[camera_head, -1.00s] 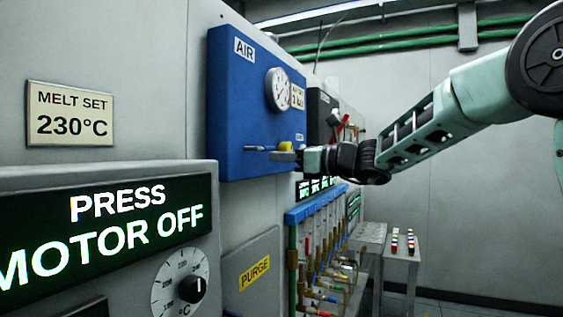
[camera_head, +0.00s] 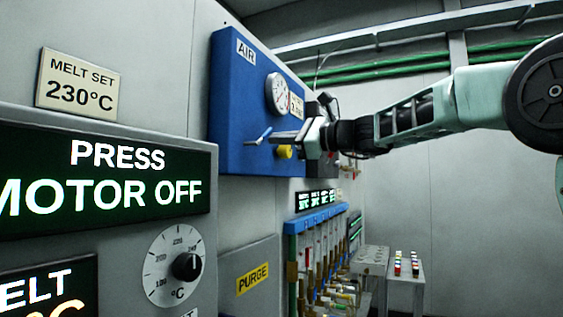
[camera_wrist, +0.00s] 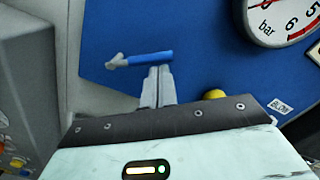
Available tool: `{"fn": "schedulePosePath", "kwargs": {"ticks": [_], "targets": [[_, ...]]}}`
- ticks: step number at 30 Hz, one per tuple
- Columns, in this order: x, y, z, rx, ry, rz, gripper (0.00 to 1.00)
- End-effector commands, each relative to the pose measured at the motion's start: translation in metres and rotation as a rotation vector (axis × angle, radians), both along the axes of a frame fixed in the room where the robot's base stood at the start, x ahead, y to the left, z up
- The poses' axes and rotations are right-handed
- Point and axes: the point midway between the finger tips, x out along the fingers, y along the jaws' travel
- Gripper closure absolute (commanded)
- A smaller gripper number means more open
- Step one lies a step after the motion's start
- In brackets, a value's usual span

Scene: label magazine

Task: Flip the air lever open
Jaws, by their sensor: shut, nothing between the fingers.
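The air lever (camera_head: 258,137) is on the blue AIR panel (camera_head: 232,95). In the head view it slants up to the right. In the wrist view the lever (camera_wrist: 150,58) shows a blue handle and a grey end at its left. My gripper (camera_head: 275,137) is shut and empty, its fingertips just right of the lever. In the wrist view the shut fingertips (camera_wrist: 158,72) lie right below the blue handle, touching or very close; I cannot tell which. Part of the lever's right end is hidden by my gripper in the head view.
A yellow knob (camera_head: 284,152) sits just below my gripper. A pressure gauge (camera_head: 277,94) is above it on the panel. A row of hoses and valves (camera_head: 320,245) stands below right. A box with a PRESS MOTOR OFF display (camera_head: 105,180) fills the near left.

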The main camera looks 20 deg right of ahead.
Motion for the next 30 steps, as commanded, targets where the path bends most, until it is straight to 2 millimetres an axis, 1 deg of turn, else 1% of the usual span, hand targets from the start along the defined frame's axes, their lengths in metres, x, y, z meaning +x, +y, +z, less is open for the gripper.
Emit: {"fn": "schedulePosePath", "kwargs": {"ticks": [1,18,30], "targets": [[-0.001,0.001,-0.002,-0.034,-0.038,0.001,1.00],[-0.014,0.015,0.026,-0.411,-0.415,0.002,1.00],[-0.024,0.024,0.036,-0.603,-0.605,0.002,1.00]]}}
